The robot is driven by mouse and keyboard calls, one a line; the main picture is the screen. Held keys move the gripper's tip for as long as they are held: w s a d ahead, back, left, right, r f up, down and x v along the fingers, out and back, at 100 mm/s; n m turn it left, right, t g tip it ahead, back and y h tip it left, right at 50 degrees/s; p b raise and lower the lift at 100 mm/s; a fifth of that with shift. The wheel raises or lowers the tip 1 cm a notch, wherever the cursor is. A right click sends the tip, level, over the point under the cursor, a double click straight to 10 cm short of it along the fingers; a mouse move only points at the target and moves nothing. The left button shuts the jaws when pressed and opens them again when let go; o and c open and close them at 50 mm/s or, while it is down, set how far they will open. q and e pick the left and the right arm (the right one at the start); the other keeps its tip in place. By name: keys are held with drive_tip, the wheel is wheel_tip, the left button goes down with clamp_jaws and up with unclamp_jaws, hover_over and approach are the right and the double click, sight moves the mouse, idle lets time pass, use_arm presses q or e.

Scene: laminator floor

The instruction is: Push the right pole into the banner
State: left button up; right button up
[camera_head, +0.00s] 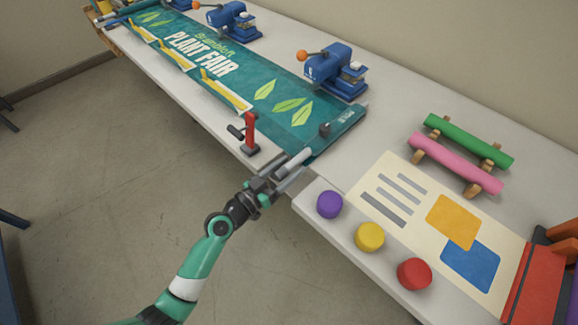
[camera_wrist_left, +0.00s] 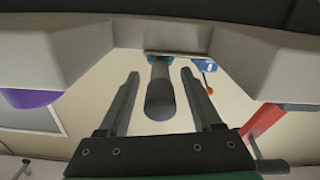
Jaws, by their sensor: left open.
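The teal banner (camera_head: 284,98) reading "PLANT FAIR" lies along the table. A grey pole (camera_head: 294,161) sticks out at the front corner of its right end, near the table's front edge. How far it sits inside the hem is hidden. In the left wrist view the pole's dark round end (camera_wrist_left: 160,103) faces the camera, between the fingers. My left gripper (camera_head: 287,174) is open, with a finger on each side of the pole and a visible gap to each in the wrist view (camera_wrist_left: 160,78). My right gripper does not show.
A red-handled clamp (camera_head: 250,135) stands on the table's front edge left of the pole. Purple (camera_head: 330,204), yellow (camera_head: 369,237) and red (camera_head: 414,273) round pieces lie to the right. Blue presses (camera_head: 337,72) stand behind the banner. Green (camera_head: 468,140) and pink (camera_head: 457,164) rolls rest at the right.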

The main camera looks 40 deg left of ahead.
use_arm(q)
drive_tip(key=shift+w, duration=0.25)
clamp_jaws()
idle(1.3)
